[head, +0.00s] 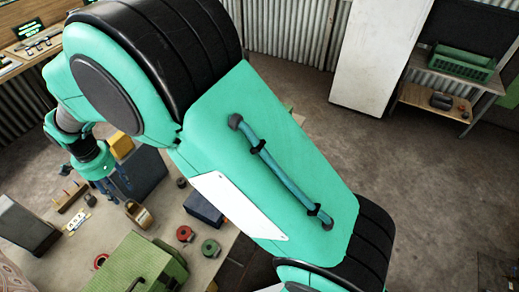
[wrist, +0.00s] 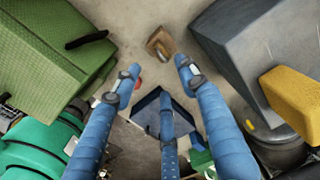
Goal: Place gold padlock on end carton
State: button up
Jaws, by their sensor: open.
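A small tan-gold block with a grey piece on it, which looks like the gold padlock (head: 138,214), lies on the workbench. It also shows beyond my fingertips in the wrist view (wrist: 157,42). My gripper (head: 112,190) is above the bench, left of the block in the head view. Its blue fingers (wrist: 160,80) are spread, with nothing between the tips. A dark grey box (head: 146,172) stands behind the block, with a yellow block (head: 121,145) on top. A dark blue box (head: 204,207) is to the right. I cannot tell which is the end carton.
A green case (head: 130,262) with a dark handle stands at the bench front. Red (head: 184,233) and green (head: 210,247) rolls lie near it. A dark slanted box (head: 25,228) and a wooden peg rack (head: 70,197) are on the left. The floor at right is clear.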

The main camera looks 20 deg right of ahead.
jog(key=s+d+r+n+t+y, duration=0.1)
jog(key=d+r+n, duration=0.1)
jog(key=d+r, duration=1)
jog(key=s+d+r+n+t, duration=0.1)
jog(key=d+r+n, duration=0.1)
jog(key=d+r, duration=1.05)
jog(key=s+d+n+t, duration=0.1)
jog(key=s+d+n, duration=0.1)
jog(key=s+d, duration=0.8)
jog(key=s+d+n+t+h, duration=0.1)
jog(key=s+d+n+t, duration=0.1)
jog(key=s+d, duration=0.9)
jog(key=d+r+n, duration=0.1)
jog(key=d, duration=0.4)
jog(key=shift+d+t, duration=0.15)
jog(key=shift+t, duration=0.15)
notch_tip(320, 180, down, 4)
jog(key=b, duration=0.4)
jog(key=shift+f, duration=0.2)
